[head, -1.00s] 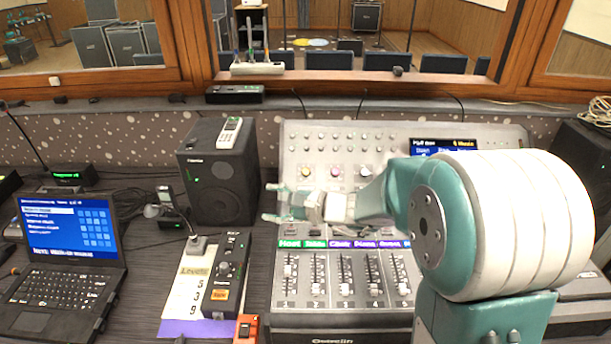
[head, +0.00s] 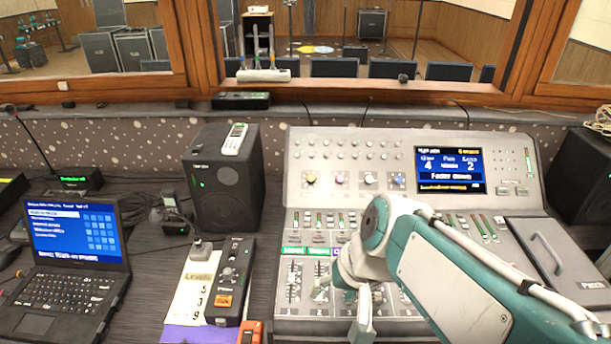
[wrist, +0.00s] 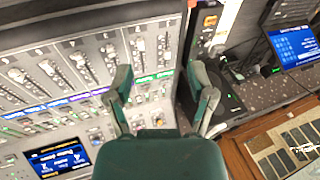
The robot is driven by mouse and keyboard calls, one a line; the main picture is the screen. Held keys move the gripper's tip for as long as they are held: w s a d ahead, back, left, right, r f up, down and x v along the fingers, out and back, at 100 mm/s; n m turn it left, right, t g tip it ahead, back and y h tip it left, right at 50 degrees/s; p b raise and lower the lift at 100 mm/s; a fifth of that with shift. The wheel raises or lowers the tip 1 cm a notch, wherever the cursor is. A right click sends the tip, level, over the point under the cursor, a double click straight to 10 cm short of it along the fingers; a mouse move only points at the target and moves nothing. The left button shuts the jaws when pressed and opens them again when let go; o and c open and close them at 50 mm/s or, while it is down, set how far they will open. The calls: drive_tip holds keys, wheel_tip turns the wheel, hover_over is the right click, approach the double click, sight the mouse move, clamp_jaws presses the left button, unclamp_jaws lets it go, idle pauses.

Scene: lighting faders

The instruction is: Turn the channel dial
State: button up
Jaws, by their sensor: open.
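The mixing console (head: 300,215) fills the middle of the head view, with a row of coloured knobs, labelled strips and faders. I cannot tell which control is the channel dial. My gripper (head: 343,303) is open over the lower fader area, and my arm hides several channels. In the wrist view my open gripper (wrist: 161,74) has nothing between its fingers; faders (wrist: 78,60) lie beyond and to the left.
The console screen (head: 450,171) reads "Fader down". A small black control box (head: 229,277) and a "Levels" sheet (head: 193,295) lie left of the console.

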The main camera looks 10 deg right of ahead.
sight(310, 181)
drive_tip(key=w+d+r+n+h, duration=0.1)
drive_tip(key=w+d+n+h, duration=0.35)
drive_tip(key=d+h, duration=0.3)
drive_tip(key=w+d+n+h, duration=0.4)
drive_tip(key=d+n+h, duration=0.2)
drive_tip(key=d, duration=0.3)
drive_tip(key=w+f+n+t+h, duration=0.1)
drive_tip(key=w+n+t+h, duration=0.2)
drive_tip(key=w+n+t, duration=0.8)
drive_tip(key=w+a+f+n+t+y, duration=0.1)
drive_tip(key=w+a+f+n+y, duration=0.1)
drive_tip(key=w+a+f+n, duration=0.2)
drive_tip(key=w+a+f+n+t+y, duration=0.1)
drive_tip(key=w+a+f+n+y, duration=0.2)
drive_tip(key=w+a, duration=0.3)
drive_tip(key=w+a+f+n+t+y, duration=0.1)
drive_tip(key=w+a+f+n+y, duration=0.2)
drive_tip(key=w+a+f+n, duration=0.1)
drive_tip(key=shift+w+a+f+n+t+y, duration=0.2)
drive_tip(key=shift+w+f+n, duration=0.2)
drive_tip(key=shift+w, duration=0.2)
drive_tip(key=shift+w+a+f+n+t+y, duration=0.1)
drive_tip(key=shift+w+a+f+n+t, duration=0.1)
drive_tip(key=shift+w+f+n, duration=0.3)
drive_tip(key=x, duration=1)
drive_tip(key=shift+w+d+r, duration=0.1)
drive_tip(key=shift+w+d, duration=0.1)
drive_tip(key=shift+w, duration=0.15)
